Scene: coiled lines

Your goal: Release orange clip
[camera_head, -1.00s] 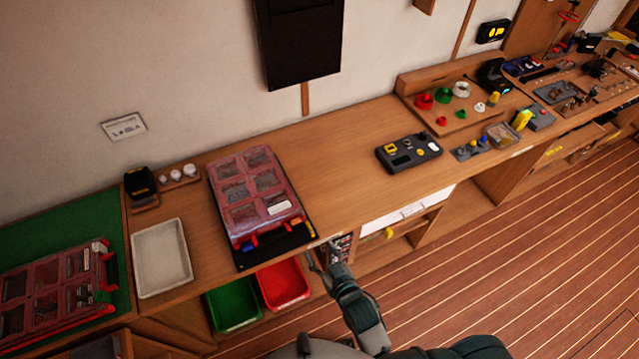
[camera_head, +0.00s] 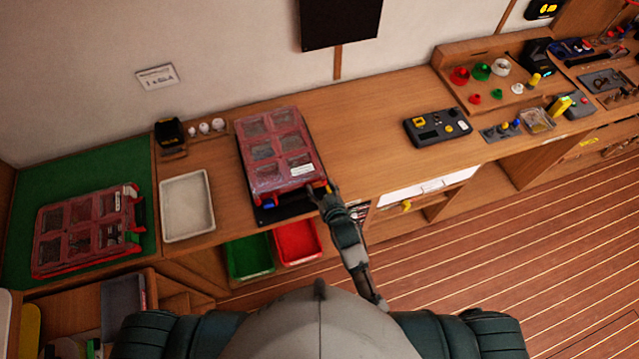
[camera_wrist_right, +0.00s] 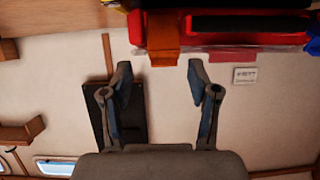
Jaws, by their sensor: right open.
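A red organizer case (camera_head: 262,182) with a clear compartment lid lies on a black mat (camera_head: 292,206) on the bench. In the right wrist view the orange clip (camera_wrist_right: 163,38) hangs on the edge of the red case (camera_wrist_right: 262,28). A blue clip shows at the front left corner of the case (camera_head: 269,204). My right gripper (camera_head: 322,192) is at the case's front right corner. In the wrist view my right gripper (camera_wrist_right: 160,74) is open and empty, its fingers spread to either side of the clip and apart from it. My left gripper is out of view.
A second red case (camera_head: 88,232) lies on a green mat (camera_head: 30,190) at the left. A pale tray (camera_head: 187,205) stands between them. Green (camera_head: 249,257) and red (camera_head: 298,243) bins sit below the bench edge. Bench right of the case is clear up to a black device (camera_head: 437,128).

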